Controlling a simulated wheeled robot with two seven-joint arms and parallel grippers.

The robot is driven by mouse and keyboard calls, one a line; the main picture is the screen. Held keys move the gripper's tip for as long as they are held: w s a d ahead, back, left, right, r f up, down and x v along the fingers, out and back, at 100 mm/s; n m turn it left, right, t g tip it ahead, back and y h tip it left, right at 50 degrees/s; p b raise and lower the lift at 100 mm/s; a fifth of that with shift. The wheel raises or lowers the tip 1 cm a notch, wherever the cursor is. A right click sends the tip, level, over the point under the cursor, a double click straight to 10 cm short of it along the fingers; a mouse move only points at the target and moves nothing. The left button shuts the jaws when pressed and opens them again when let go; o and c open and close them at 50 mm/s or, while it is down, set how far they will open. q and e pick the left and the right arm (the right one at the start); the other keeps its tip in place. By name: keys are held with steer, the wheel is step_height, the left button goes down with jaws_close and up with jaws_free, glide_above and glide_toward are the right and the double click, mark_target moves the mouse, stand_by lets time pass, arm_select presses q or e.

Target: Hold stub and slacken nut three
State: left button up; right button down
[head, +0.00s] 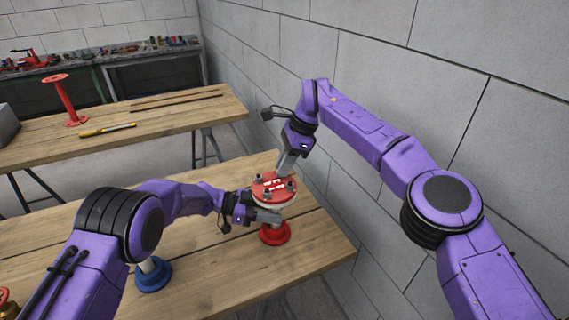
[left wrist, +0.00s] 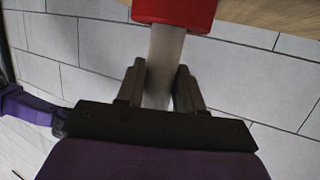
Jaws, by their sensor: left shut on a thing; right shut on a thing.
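The stub has a red round top flange (head: 274,187) with several dark nuts on it, a pale neck and a red base (head: 275,234) standing on the near bench. My left gripper (head: 266,216) reaches in from the left, below the top flange, and is shut on the neck. In the left wrist view the fingers (left wrist: 160,85) lie on both sides of the grey neck (left wrist: 164,58), with a red part of the stub (left wrist: 175,12) beyond. My right gripper (head: 283,170) points down at the flange's far edge, shut on a nut there; its tips largely hide that nut, and I cannot read its number.
A blue-based piece (head: 153,274) stands on the near bench (head: 220,275) by my left arm. The back bench (head: 160,120) holds a red stand (head: 70,102) and a yellow-handled tool (head: 108,130). A grey block wall (head: 470,60) runs close along the right.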

steer(key=c, duration=1)
jaws_free()
steer(key=shift+r, duration=0.1)
steer(key=d, duration=0.4)
steer(key=w+d+r, duration=0.1)
steer(key=d, duration=0.3)
steer(key=w+d+r, duration=0.1)
steer(key=d, duration=0.4)
steer(key=shift+r, duration=0.25)
